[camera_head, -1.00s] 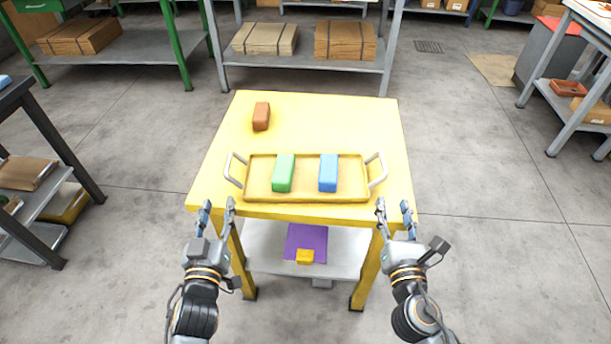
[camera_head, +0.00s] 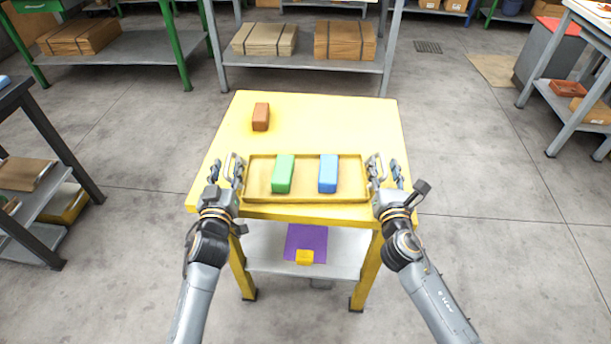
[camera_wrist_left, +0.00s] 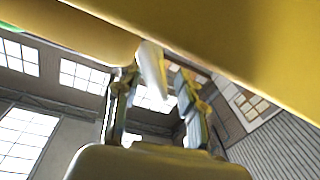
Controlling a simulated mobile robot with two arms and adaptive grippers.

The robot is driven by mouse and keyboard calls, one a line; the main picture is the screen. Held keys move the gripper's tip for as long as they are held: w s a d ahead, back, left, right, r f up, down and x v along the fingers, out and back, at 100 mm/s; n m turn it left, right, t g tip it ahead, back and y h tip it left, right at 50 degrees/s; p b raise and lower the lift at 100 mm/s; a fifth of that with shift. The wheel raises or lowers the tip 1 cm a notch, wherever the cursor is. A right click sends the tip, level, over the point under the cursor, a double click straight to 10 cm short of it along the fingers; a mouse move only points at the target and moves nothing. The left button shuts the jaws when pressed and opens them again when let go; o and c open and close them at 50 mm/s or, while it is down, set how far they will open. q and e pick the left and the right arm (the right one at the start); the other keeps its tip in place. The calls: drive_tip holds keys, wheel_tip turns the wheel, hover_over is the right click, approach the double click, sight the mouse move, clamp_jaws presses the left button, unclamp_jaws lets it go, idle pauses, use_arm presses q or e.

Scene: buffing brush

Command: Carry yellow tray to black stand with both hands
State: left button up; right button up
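The yellow tray (camera_head: 305,198) lies on the yellow table (camera_head: 330,115), with a green block (camera_head: 283,174) and a blue block (camera_head: 328,174) on it. My left gripper (camera_head: 226,170) is open at the tray's left handle; in the left wrist view the pale handle (camera_wrist_left: 151,68) shows between the spread fingers of the left gripper (camera_wrist_left: 154,95). My right gripper (camera_head: 386,172) is open at the right handle, which its fingers partly hide. A dark-framed stand (camera_head: 52,133) is at the left edge; I cannot tell if it is the black stand.
A brown block (camera_head: 261,117) sits at the table's back left. A lower shelf (camera_head: 340,262) holds a purple sheet (camera_head: 306,240) and a small yellow block (camera_head: 304,257). Shelving with cardboard (camera_head: 345,42) stands behind. Floor on both sides of the table is clear.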

use_arm(q)
drive_tip(key=shift+w, duration=0.6)
use_arm(e)
drive_tip(key=shift+w, duration=0.6)
use_arm(q)
clamp_jaws()
use_arm(e)
clamp_jaws()
use_arm(q)
drive_tip(key=shift+r, duration=0.1)
use_arm(e)
drive_tip(key=shift+r, duration=0.1)
